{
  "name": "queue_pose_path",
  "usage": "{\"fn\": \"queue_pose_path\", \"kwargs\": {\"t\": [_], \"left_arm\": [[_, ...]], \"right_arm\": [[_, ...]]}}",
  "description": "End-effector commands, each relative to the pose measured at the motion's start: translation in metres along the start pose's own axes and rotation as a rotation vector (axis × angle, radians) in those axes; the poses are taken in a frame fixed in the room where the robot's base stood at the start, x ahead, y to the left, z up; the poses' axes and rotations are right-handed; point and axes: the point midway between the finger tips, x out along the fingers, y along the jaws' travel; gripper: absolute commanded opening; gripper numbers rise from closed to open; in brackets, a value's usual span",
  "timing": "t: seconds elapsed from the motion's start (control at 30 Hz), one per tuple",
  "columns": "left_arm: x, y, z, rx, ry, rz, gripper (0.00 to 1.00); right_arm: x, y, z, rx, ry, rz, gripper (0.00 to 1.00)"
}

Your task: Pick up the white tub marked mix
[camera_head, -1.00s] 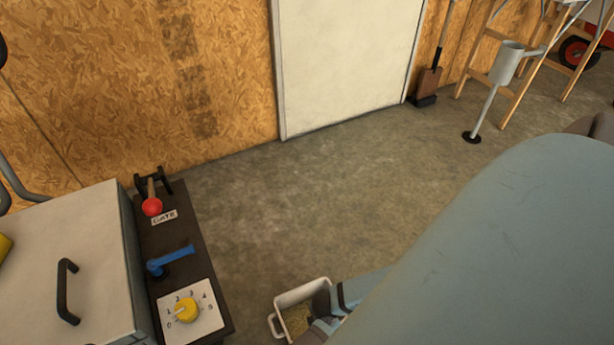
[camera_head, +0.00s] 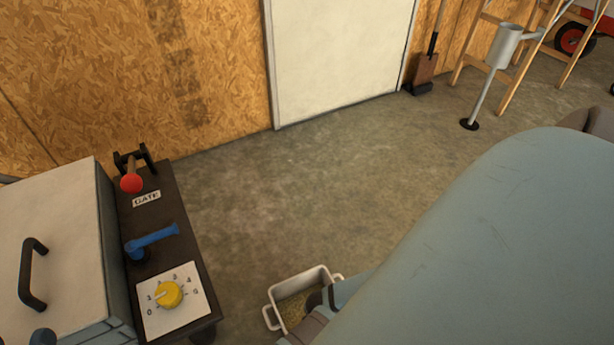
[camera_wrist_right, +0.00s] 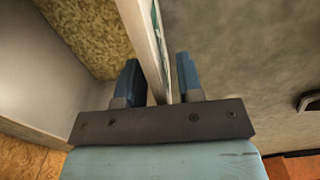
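The white tub (camera_head: 271,301) stands low at the bottom centre of the head view, with handles at its ends and yellowish grainy stuff inside. No "mix" mark is readable. My right arm covers its near right part. In the right wrist view, one tub wall (camera_wrist_right: 136,27) runs between the two blue fingers of my right gripper (camera_wrist_right: 159,80). The fingers are apart, one on each side of the wall, with a gap visible on the right.
A dark panel at left carries a red-knobbed lever (camera_head: 131,183) marked GATE, a blue handle (camera_head: 152,243) and a yellow dial (camera_head: 168,294). A pale box with a black handle (camera_head: 32,273) adjoins it. Bare floor lies between the tub and the white door (camera_head: 338,60).

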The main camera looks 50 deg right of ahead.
Motion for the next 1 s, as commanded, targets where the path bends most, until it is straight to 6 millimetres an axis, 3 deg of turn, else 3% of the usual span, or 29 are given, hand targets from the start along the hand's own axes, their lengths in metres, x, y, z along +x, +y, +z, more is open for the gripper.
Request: {"fn": "queue_pose_path", "kwargs": {"t": [0.1,0.27,1.0], "left_arm": [[-0.0001,0.0001,-0.0007,-0.001,-0.001,0.000,0.51],[-0.0001,0.0003,-0.0004,-0.002,-0.001,0.001,0.51],[-0.0002,0.0006,0.0003,-0.004,-0.003,0.001,0.51]], "right_arm": [[-0.0009,-0.0001,-0.0001,0.000,0.000,0.000,0.34],[-0.0009,-0.0002,0.0000,0.000,0.000,0.000,0.00],[-0.0008,-0.0001,0.0002,0.001,0.000,0.000,0.00]]}}
